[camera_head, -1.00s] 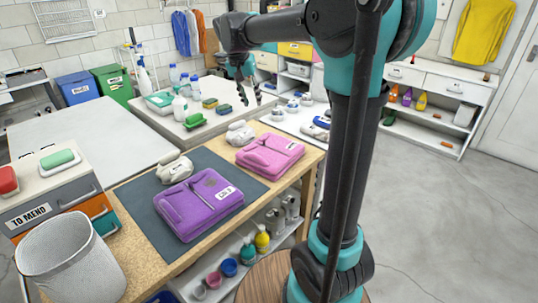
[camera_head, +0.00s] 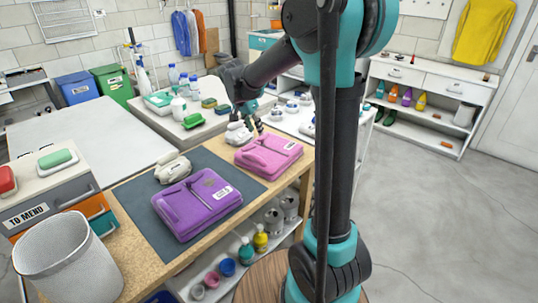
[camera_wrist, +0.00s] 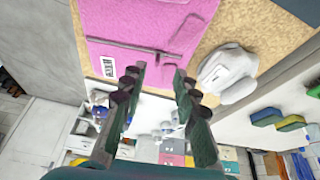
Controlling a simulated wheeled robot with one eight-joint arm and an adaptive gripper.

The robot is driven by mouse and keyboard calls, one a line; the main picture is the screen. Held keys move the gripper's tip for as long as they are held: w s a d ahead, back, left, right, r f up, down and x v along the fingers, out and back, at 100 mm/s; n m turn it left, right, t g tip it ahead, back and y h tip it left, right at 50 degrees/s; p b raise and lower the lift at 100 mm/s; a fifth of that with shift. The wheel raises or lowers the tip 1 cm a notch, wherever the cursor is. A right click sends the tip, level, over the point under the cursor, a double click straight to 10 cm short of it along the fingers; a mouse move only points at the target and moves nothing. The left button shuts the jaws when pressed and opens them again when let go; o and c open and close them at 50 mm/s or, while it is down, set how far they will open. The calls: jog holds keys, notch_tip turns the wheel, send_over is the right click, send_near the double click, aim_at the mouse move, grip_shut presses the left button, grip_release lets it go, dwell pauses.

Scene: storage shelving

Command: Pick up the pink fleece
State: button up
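The pink fleece (camera_head: 268,156) lies folded on the right part of the wooden table, with a white label on its front. It also shows in the wrist view (camera_wrist: 150,28), at the top. My gripper (camera_head: 246,124) is above the table's far edge, just behind the fleece and apart from it. In the wrist view my gripper (camera_wrist: 158,90) has its two fingers spread with nothing between them.
A folded purple fleece (camera_head: 197,203) lies on a dark mat (camera_head: 137,197) to the left. A white rolled item (camera_head: 238,134) sits behind the pink fleece, close to my gripper. A beige rolled item (camera_head: 172,168) sits behind the purple one. A mesh bin (camera_head: 68,262) stands front left.

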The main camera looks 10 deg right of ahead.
aim_at(261, 146)
jog(key=shift+d+x, duration=0.15)
jog(key=shift+x, duration=1.55)
jog(key=shift+d+x, duration=0.15)
jog(key=shift+x, duration=1.55)
jog(key=shift+w+r, duration=0.1)
jog(key=shift+w, duration=0.05)
grip_shut()
